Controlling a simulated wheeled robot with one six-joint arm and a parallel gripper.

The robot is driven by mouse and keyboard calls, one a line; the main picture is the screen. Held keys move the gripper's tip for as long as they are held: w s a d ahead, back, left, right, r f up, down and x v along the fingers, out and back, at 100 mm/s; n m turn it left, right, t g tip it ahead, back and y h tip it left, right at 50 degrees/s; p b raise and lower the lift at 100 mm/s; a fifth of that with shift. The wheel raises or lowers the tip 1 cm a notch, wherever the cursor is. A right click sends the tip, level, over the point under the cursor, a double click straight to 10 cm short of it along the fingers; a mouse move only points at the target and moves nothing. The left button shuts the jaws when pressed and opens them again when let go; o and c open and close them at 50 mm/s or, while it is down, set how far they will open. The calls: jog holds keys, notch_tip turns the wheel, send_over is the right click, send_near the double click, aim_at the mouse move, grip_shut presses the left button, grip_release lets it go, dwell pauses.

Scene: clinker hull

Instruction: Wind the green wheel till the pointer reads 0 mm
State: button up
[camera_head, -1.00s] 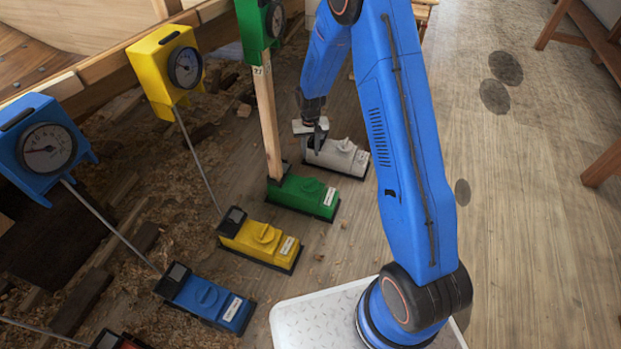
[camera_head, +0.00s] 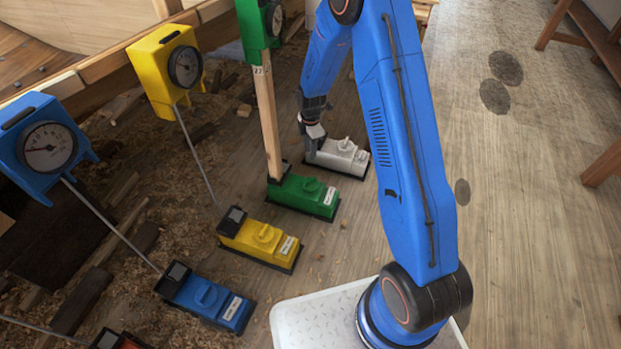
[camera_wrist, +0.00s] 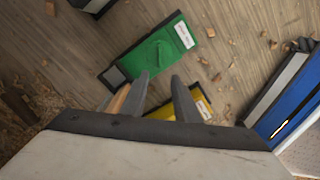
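The green base unit (camera_head: 303,196) stands on the floor at the foot of a wooden post, with a green wheel (camera_head: 308,185) on top. In the wrist view the green unit (camera_wrist: 150,52) lies beyond my fingertips. The green gauge head (camera_head: 252,27) sits at the post's upper end, cut by the top edge. Its dial (camera_head: 276,18) is seen at a slant, and I cannot read its pointer. My gripper (camera_head: 311,137) is above the floor by the white unit. In the wrist view my gripper (camera_wrist: 160,78) has its fingers apart with nothing between them.
A white unit (camera_head: 340,155) stands behind the green one. A yellow unit (camera_head: 262,240) and a blue unit (camera_head: 208,296) stand in front, with rods to yellow (camera_head: 165,65) and blue (camera_head: 42,145) gauges. The wooden hull is at the upper left. Floor to the right is open.

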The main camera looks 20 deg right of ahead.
jog(key=n, duration=0.2)
send_near(310, 180)
notch_tip(310, 180, down, 8)
jog(key=shift+w+d+f, duration=0.1)
jog(key=shift+f, duration=0.1)
dwell(0.5)
grip_shut()
